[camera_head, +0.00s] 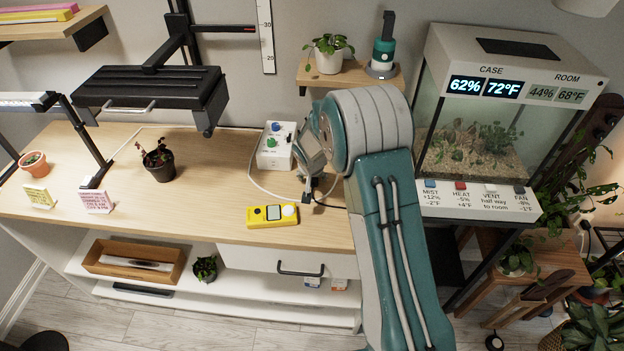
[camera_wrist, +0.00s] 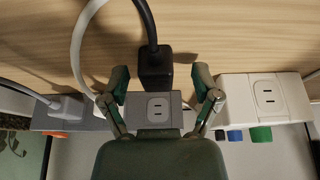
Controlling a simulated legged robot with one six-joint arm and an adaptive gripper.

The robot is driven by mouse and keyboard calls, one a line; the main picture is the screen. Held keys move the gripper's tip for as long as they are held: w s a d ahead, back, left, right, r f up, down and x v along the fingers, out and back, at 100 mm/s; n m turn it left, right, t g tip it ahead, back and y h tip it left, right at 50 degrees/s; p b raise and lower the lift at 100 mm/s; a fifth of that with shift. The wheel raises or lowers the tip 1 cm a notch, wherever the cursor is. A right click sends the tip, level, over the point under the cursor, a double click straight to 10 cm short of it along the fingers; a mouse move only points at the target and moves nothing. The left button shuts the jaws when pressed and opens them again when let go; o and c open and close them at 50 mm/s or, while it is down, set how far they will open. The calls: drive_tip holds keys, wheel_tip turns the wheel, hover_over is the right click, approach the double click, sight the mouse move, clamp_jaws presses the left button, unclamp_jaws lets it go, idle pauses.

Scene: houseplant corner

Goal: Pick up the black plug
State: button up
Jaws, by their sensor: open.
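My gripper (camera_wrist: 160,80) is open, one finger on each side of the plug, with gaps on both sides. In the head view my gripper (camera_head: 307,178) points down over the bench, and a small black plug-like shape (camera_head: 306,198) shows just below it.
A white box (camera_head: 275,146) with blue and green knobs and a socket stands beside my gripper. A yellow meter (camera_head: 272,215) lies in front. The bench's middle is clear.

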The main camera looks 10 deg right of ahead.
drive_tip(key=shift+d+f, duration=0.1)
drive_tip(key=shift+d, duration=0.2)
drive_tip(key=shift+c, duration=0.3)
drive_tip(key=shift+a, duration=0.15)
drive_tip(key=c, duration=1)
drive_tip(key=shift+a, duration=0.2)
clamp_jaws()
drive_tip(key=shift+d, duration=0.15)
